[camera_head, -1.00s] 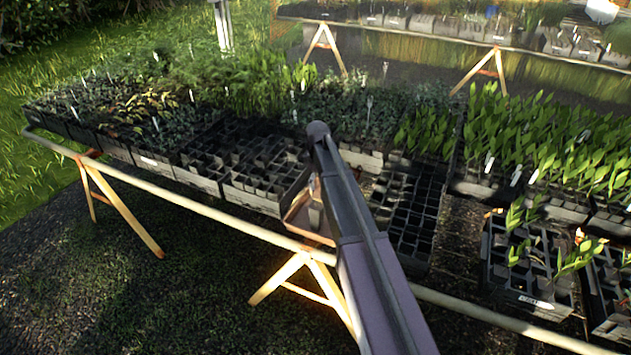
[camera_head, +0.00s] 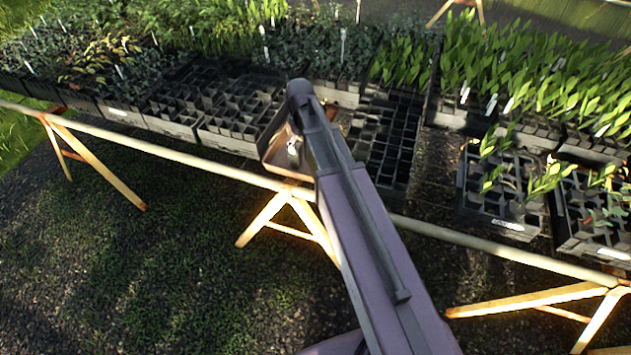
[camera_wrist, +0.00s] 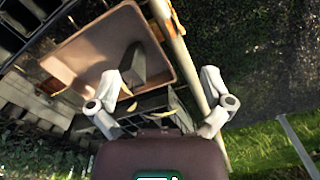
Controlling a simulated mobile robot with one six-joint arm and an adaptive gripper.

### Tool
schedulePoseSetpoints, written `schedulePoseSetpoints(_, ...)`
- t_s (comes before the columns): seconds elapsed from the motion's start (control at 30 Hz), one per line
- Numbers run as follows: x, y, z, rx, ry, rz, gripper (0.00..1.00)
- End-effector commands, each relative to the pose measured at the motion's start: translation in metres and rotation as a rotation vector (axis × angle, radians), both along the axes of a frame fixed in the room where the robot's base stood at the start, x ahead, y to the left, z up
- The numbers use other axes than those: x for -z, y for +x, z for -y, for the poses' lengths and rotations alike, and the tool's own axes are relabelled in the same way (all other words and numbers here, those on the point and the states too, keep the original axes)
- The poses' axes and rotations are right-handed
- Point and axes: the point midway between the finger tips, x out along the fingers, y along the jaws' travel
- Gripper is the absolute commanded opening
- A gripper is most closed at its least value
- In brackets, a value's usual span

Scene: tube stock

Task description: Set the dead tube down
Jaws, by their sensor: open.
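A shallow tan tray (camera_wrist: 88,52) shows tilted in the wrist view. It also shows in the head view (camera_head: 276,157), at the front edge of the bench, left of my arm. A dark, tapered tube (camera_wrist: 150,66) rests in the tray, in the half nearer my gripper. In the head view my arm mostly hides the gripper.
Empty black cell trays (camera_head: 241,110) stand left of the tan tray, another (camera_head: 386,138) to the right. Trays with seedlings (camera_head: 503,190) stand further right. A pale rail (camera_head: 168,153) runs along the bench front, above wooden trestle legs. The gravel in front is clear.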

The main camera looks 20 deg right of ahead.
Motion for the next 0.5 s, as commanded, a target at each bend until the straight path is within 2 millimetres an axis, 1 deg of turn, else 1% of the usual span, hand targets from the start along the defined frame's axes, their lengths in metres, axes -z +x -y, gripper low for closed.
schedulePoseSetpoints(0.03,0.000,-0.032,0.000,0.058,0.000,0.000,1.00)
schedulePoseSetpoints(0.2,0.000,-0.097,-0.001,0.270,-0.001,0.000,1.00)
schedulePoseSetpoints(0.3,0.000,-0.128,-0.002,0.376,-0.002,0.002,1.00)
schedulePoseSetpoints(0.33,0.000,-0.135,-0.002,0.403,-0.002,0.002,1.00)
schedulePoseSetpoints(0.4,0.000,-0.149,-0.002,0.457,-0.002,0.002,1.00)
schedulePoseSetpoints(0.5,0.000,-0.161,-0.002,0.507,-0.002,0.002,1.00)
